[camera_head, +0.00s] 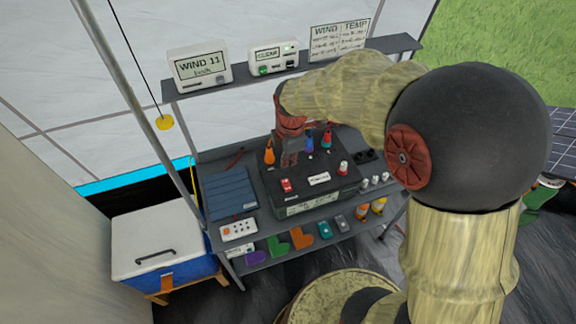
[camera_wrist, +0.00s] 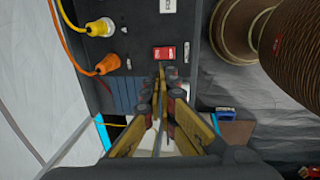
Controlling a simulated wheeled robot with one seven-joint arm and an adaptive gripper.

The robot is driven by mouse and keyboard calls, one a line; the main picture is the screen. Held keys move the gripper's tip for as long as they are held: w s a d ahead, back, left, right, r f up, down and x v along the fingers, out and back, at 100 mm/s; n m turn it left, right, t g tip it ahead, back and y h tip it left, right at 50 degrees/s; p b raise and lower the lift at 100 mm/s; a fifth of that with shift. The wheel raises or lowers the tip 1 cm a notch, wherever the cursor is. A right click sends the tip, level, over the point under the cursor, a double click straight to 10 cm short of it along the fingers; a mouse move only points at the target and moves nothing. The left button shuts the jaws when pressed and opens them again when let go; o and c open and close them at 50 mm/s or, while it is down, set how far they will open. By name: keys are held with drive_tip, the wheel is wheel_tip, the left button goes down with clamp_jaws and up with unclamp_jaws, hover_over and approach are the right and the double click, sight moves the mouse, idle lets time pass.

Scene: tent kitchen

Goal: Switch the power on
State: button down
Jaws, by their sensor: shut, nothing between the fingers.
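A black power box (camera_head: 315,198) sits on the shelf unit. On its top is a red rocker switch (camera_head: 286,186), with a white label (camera_head: 319,178) to its right. The wrist view shows the red switch (camera_wrist: 164,52) just beyond my fingertips, with light markings on its face. My gripper (camera_head: 291,158) is above the back left part of the box, shut and empty. In the wrist view its fingers (camera_wrist: 163,70) come together just short of the switch. I cannot tell if the tips touch it or which way the rocker is tilted.
Orange (camera_wrist: 108,64) and yellow (camera_wrist: 100,27) plugs with cords stand in the box beside the switch. A second red-and-white control (camera_head: 343,168) is at the box's right. A blue folded mat (camera_head: 231,193) lies left. Displays (camera_head: 200,68) stand on the upper shelf; a cooler (camera_head: 160,245) is lower left.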

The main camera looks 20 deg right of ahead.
sight(286, 183)
drive_tip(key=f+b, duration=0.1)
drive_tip(key=f, duration=0.3)
drive_tip(key=w+f, duration=0.1)
drive_tip(key=f, duration=0.3)
drive_tip(key=f+b, duration=0.1)
drive_tip(key=f, duration=0.3)
drive_tip(key=shift+w+f+b, duration=0.15)
drive_tip(key=shift+w+b, duration=0.2)
drive_tip(key=shift+w, duration=0.05)
drive_tip(key=shift+p, duration=0.35)
drive_tip(key=g+p, duration=0.2)
drive_tip(key=shift+w+f+p, duration=0.3)
drive_tip(key=shift+f+p, duration=0.2)
drive_tip(key=shift+p, duration=0.15)
drive_tip(key=shift+f, duration=0.2)
drive_tip(key=shift+s, duration=0.15)
